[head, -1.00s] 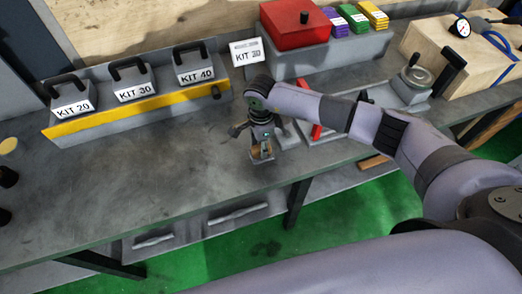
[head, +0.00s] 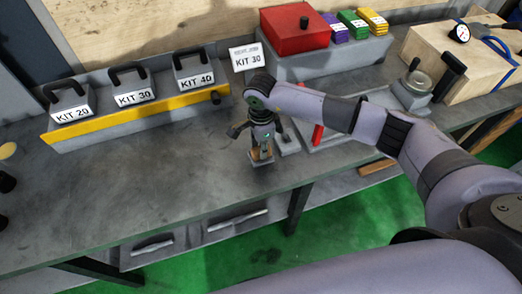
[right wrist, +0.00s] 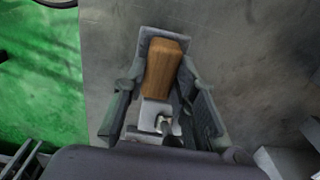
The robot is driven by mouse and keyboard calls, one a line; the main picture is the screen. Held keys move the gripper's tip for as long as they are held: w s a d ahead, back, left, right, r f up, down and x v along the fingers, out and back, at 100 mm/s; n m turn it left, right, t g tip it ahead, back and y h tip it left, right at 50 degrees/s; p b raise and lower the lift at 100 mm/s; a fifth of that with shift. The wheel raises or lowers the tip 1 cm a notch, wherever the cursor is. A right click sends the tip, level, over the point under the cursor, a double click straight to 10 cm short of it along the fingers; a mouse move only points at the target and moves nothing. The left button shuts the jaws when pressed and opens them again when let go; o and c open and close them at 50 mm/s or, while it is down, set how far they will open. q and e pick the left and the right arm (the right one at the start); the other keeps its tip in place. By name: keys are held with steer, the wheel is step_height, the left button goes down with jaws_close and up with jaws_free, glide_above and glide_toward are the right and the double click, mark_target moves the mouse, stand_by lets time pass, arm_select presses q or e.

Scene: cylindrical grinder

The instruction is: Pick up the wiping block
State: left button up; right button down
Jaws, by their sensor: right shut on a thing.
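The wiping block is a wooden block (right wrist: 165,70) on a grey base. In the right wrist view it is between the two fingers of my right gripper (right wrist: 160,112), which is shut on it. In the head view the block (head: 261,157) shows below my right gripper (head: 262,145), near the front edge of the bench. Whether its base touches the bench is hard to tell. My left gripper is not in view.
The grey bench (head: 150,180) is clear to the left. A red box (head: 294,28) stands at the back. A red upright part (head: 318,135) is close on the right.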

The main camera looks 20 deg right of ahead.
steer(key=shift+w+r+b, duration=0.1)
steer(key=shift+r+b, duration=0.35)
steer(key=shift+r, duration=0.2)
steer(key=s+b, duration=0.4)
steer(key=s, duration=1.4)
steer(key=shift+d+r+b, duration=0.25)
steer(key=shift+d+b, duration=0.05)
steer(key=shift+b, duration=0.05)
steer(key=shift+s, duration=0.1)
steer(key=c, duration=1.8)
jaws_free()
steer(key=c, duration=0.5)
